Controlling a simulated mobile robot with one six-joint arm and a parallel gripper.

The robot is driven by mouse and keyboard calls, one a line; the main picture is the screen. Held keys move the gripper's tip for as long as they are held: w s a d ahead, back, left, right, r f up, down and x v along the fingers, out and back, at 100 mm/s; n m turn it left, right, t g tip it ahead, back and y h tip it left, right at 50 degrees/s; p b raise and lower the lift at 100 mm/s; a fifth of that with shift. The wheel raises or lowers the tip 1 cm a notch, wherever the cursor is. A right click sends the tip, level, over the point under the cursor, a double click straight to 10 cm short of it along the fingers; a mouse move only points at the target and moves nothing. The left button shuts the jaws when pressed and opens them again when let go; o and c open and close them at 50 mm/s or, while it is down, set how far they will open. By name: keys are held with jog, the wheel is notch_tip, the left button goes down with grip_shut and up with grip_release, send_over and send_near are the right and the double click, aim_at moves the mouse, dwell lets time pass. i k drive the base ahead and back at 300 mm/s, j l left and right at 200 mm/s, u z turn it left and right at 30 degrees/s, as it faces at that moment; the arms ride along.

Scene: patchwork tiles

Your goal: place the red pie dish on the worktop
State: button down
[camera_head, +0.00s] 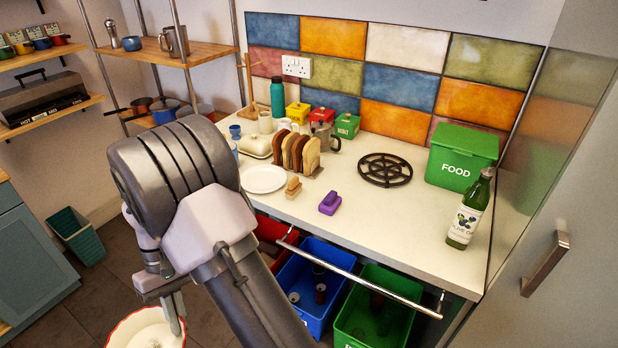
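The red pie dish (135,329) is at the bottom left, with a red fluted rim and a pale inside; the bottom edge of the picture cuts it off. My gripper (175,322) points down at the dish's right rim and appears shut on it, with one finger showing over the inside. The dish is left of the worktop and in front of it, over the dark floor. The white worktop (400,212) has a clear stretch along its front and middle. My arm hides the worktop's left front corner.
On the worktop are a white plate (263,179), a toast rack (297,152), a purple block (330,203), a black trivet (385,170), a green food bin (461,157) and an oil bottle (469,212). A rail (350,274) runs along the front above coloured bins.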

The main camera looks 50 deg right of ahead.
aim_at(393, 209)
jog(key=k+l+z, duration=0.1)
jog(key=z, duration=0.35)
jog(key=k+l+z, duration=0.1)
jog(key=z, duration=0.35)
jog(key=l+z, duration=0.15)
jog(key=z, duration=0.3)
